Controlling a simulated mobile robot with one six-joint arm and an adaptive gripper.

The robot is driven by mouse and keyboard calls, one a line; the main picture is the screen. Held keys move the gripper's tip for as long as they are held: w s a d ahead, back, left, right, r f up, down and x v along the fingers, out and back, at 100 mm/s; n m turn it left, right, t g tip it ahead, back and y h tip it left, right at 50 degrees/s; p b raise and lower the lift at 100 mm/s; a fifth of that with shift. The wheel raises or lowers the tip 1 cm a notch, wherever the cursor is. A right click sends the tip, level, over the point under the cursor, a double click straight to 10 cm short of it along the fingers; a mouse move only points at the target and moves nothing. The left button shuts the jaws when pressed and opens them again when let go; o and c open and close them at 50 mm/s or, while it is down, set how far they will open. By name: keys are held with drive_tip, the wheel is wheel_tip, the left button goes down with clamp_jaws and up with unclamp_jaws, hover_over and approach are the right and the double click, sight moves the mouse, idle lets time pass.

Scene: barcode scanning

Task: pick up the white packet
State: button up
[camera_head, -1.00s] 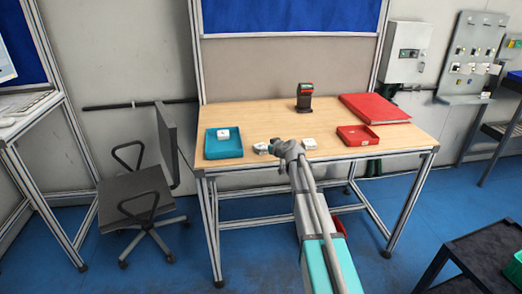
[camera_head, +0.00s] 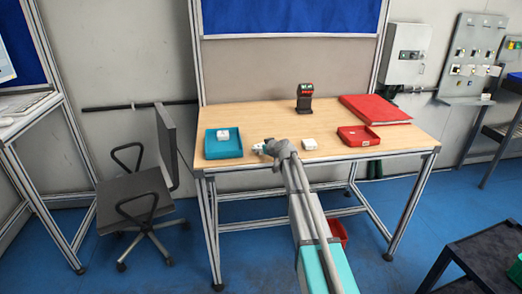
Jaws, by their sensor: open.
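One white packet (camera_head: 309,144) lies on the table to the right of my gripper. A second white packet (camera_head: 257,148) lies just left of my gripper (camera_head: 267,147) and is partly hidden by it. Another white packet (camera_head: 222,135) sits in the blue tray (camera_head: 211,152). My gripper is open and low over the table near its front edge, close to the second packet. I cannot tell whether it touches that packet. The fingers are small and partly hidden in this view.
A black scanner (camera_head: 304,97) with a red and green top stands at the back. A red tray (camera_head: 345,139) and a red folder (camera_head: 376,109) are on the right. The wooden table (camera_head: 255,115) is clear at the back left. A chair (camera_head: 140,200) stands at the left.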

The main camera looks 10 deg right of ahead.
drive_tip(key=c, duration=1.1)
drive_tip(key=shift+r, duration=0.2)
wheel_tip(320, 180, up, 3)
drive_tip(key=p, duration=0.3)
drive_tip(key=s+r+p, duration=0.9)
drive_tip(key=s+p, duration=0.1)
drive_tip(key=s, duration=0.4)
drive_tip(key=shift+r, duration=0.3)
